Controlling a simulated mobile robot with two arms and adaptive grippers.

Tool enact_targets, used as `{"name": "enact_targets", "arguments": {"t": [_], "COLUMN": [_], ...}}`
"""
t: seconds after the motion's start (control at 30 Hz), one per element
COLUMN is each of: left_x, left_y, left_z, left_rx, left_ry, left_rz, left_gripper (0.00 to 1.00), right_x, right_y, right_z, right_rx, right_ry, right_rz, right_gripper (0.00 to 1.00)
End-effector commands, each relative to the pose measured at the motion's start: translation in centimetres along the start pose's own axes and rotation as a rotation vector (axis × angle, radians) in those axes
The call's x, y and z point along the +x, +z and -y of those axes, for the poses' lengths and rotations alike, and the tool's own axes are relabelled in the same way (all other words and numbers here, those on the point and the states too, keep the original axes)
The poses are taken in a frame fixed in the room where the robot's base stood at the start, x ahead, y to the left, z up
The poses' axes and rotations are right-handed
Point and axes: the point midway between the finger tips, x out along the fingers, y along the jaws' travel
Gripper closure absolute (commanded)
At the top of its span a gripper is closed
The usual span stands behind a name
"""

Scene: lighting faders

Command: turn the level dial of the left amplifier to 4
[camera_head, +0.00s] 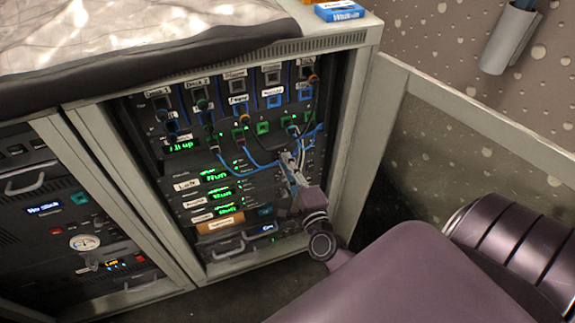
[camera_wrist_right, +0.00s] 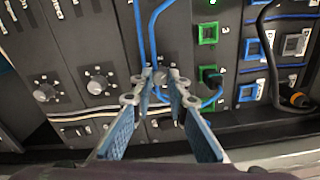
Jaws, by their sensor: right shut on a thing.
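The left amplifier (camera_head: 186,184) is the unit labelled "Left" in the rack, with a lit green display, below the patch panel. My right gripper (camera_head: 289,163) reaches its right end from below. In the right wrist view, the fingers of my right gripper (camera_wrist_right: 163,80) are closed around the level dial (camera_wrist_right: 160,73), which shows as a small grey piece between the fingertips. The fingers hide most of the dial, and its setting cannot be read. My left gripper is not in view.
Blue cables (camera_wrist_right: 143,30) hang across the panel close beside the fingers. Two more dials, one nearer (camera_wrist_right: 97,86) and one farther (camera_wrist_right: 44,92), sit on the neighbouring units. Green and blue sockets (camera_wrist_right: 208,33) lie to the right.

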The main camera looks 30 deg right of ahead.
Motion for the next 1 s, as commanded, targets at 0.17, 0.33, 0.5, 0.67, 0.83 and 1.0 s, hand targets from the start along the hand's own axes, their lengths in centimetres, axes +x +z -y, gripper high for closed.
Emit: {"name": "enact_targets", "arguments": {"t": [0.17,0.33,0.5,0.67,0.83,1.0], "left_x": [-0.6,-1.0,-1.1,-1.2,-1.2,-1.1], "left_y": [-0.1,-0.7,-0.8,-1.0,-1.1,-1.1], "left_z": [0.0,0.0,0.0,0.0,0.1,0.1], "left_rx": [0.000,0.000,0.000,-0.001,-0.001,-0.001], "left_ry": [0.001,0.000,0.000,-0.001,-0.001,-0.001], "left_rz": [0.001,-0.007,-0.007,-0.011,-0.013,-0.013], "left_gripper": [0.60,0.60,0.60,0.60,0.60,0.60], "right_x": [-0.1,-0.1,-0.1,-0.1,-0.1,0.0], "right_y": [-0.1,-0.1,-0.1,-0.1,-0.1,0.0], "right_z": [-0.1,-0.1,-0.1,-0.1,-0.1,-0.1], "right_rx": [0.071,0.105,0.115,0.115,0.115,0.115], "right_ry": [0.002,0.002,0.002,0.002,0.002,0.002], "right_rz": [-0.001,-0.001,0.000,-0.001,-0.001,0.000], "right_gripper": [1.00,1.00,1.00,1.00,0.82,0.68]}}
